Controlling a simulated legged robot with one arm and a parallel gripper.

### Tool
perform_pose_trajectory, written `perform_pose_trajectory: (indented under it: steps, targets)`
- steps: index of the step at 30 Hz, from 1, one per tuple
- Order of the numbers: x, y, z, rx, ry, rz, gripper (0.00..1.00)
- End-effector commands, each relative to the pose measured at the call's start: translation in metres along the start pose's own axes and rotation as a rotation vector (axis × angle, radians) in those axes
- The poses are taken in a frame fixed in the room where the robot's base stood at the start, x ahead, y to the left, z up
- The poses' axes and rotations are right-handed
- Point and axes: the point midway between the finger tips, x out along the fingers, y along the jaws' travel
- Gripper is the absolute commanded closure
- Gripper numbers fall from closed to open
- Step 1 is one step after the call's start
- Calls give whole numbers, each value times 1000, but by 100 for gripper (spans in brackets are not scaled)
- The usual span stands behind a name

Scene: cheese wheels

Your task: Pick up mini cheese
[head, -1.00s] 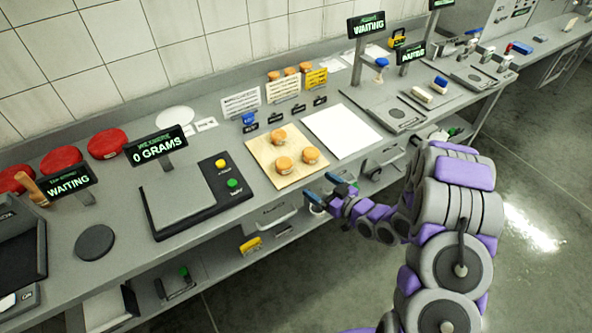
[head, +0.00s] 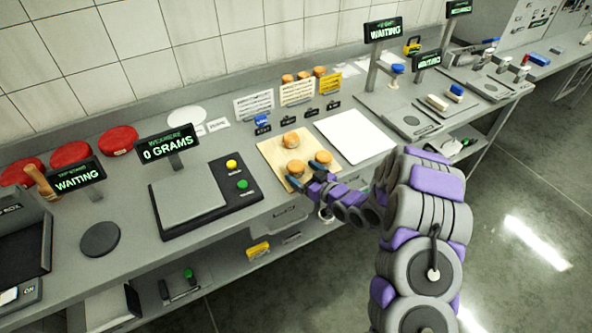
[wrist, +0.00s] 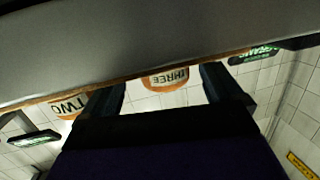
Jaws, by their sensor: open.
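Three small round orange mini cheeses sit on a light wooden board (head: 269,153): one at the back (head: 291,140), one at front left (head: 295,168) and one at right (head: 323,158). My gripper (head: 307,175) is open and empty at the board's front edge, close to the two nearer cheeses. In the wrist view, which looks upside down, a cheese marked THREE (wrist: 167,79) shows in the gap between my open fingers (wrist: 163,98). A cheese marked TWO (wrist: 70,106) shows beyond the left finger. I cannot tell whether any finger touches a cheese.
A white board (head: 355,136) lies right of the wooden board. A scale (head: 189,192) with a "0 GRAMS" sign (head: 168,146) stands to the left. Small cards and signs (head: 297,93) stand behind. Red cheese wheels (head: 71,154) are at far left.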

Motion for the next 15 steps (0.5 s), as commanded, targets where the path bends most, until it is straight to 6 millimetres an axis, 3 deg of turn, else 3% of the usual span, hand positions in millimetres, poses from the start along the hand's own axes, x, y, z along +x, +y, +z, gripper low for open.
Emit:
perform_pose_trajectory:
  steps: [15]
  targets:
    - [49, -4, -4, 0, 2, -2, 7]
